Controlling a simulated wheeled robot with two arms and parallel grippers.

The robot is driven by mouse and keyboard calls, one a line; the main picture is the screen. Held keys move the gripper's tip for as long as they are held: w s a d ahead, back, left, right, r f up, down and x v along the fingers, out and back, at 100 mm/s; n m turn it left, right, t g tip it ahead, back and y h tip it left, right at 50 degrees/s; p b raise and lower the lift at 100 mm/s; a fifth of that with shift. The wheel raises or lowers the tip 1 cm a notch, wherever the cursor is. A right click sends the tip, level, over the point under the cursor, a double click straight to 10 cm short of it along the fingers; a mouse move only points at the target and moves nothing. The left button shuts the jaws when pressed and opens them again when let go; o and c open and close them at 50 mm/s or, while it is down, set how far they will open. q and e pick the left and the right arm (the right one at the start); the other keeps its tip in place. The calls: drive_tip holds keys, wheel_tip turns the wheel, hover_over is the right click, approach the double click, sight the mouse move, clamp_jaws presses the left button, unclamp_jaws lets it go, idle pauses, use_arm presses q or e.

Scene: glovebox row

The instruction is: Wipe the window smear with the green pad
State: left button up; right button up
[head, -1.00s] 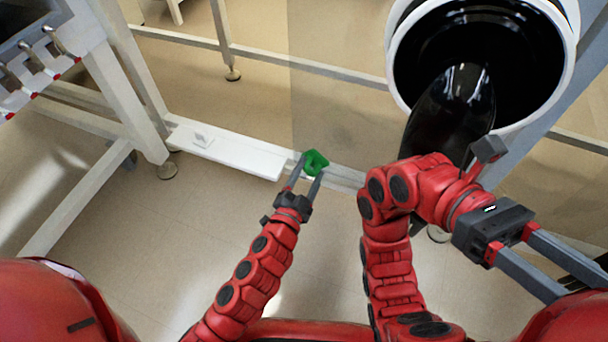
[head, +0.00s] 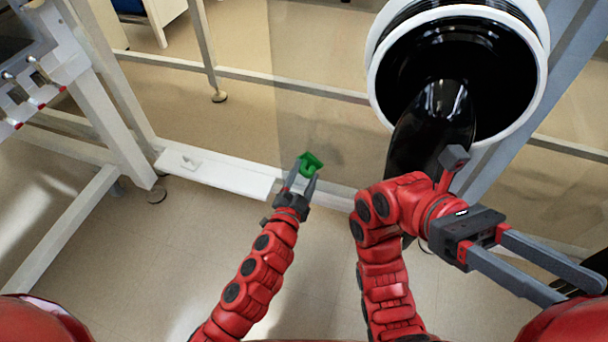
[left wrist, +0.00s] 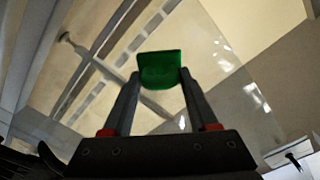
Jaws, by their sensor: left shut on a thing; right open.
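The green pad (head: 312,165) is held between the fingertips of my left gripper (head: 303,176), which is shut on it. In the left wrist view the pad (left wrist: 160,70) sits upright across both fingertips. Behind it is the clear window pane (head: 305,110), also seen in the left wrist view (left wrist: 222,90). A faint darker patch, perhaps the smear (head: 332,150), shows on the pane beside the pad. I cannot tell whether the pad touches the glass. My right gripper (head: 582,288) is open and empty at the right, away from the pane.
A white ledge (head: 225,180) with a small fitting lies left of the pad. A large white-rimmed port (head: 375,70) with a black glove (head: 430,125) hanging out is close to my right arm. Grey frame posts stand left. Open floor lies below.

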use_arm(q)
drive_tip(key=shift+x, duration=0.9)
idle(0.3)
